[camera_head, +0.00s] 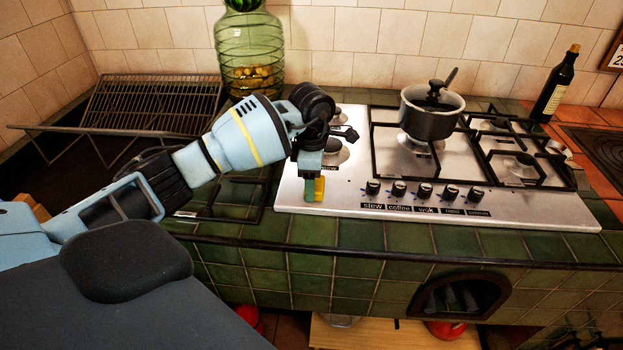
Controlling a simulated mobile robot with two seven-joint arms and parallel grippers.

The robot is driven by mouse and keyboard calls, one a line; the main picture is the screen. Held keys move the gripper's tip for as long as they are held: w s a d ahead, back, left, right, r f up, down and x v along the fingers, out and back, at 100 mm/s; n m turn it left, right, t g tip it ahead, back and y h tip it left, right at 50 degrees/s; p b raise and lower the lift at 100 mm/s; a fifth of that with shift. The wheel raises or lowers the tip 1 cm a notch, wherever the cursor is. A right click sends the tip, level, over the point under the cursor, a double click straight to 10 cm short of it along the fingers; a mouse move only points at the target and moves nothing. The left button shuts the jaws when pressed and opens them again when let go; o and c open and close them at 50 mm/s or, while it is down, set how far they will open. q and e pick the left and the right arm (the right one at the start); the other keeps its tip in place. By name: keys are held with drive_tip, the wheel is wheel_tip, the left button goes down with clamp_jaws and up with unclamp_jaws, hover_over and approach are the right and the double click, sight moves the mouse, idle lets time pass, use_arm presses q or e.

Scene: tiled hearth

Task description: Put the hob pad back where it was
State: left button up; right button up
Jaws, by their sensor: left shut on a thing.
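A small yellow-and-green pad (314,189), which I take to be the hob pad, is at the left end of the steel hob (345,185). My left gripper (311,176) points down over the hob's left side and is shut on the pad. The gripper hides the pad's upper part. I cannot tell whether the pad touches the steel. My right gripper is not in view.
Bare burners (335,152) lie just right of my gripper. A lidded pot (430,118) stands on the middle grate. A black grate (238,207) lies on the tiles left of the hob. A glass jar (250,50), wire rack (150,100) and dark bottle (554,90) stand behind.

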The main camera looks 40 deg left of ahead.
use_arm(q)
drive_tip(key=shift+f, duration=0.15)
drive_tip(key=o, duration=0.9)
drive_tip(key=shift+o, duration=0.2)
wheel_tip(320, 180, up, 12)
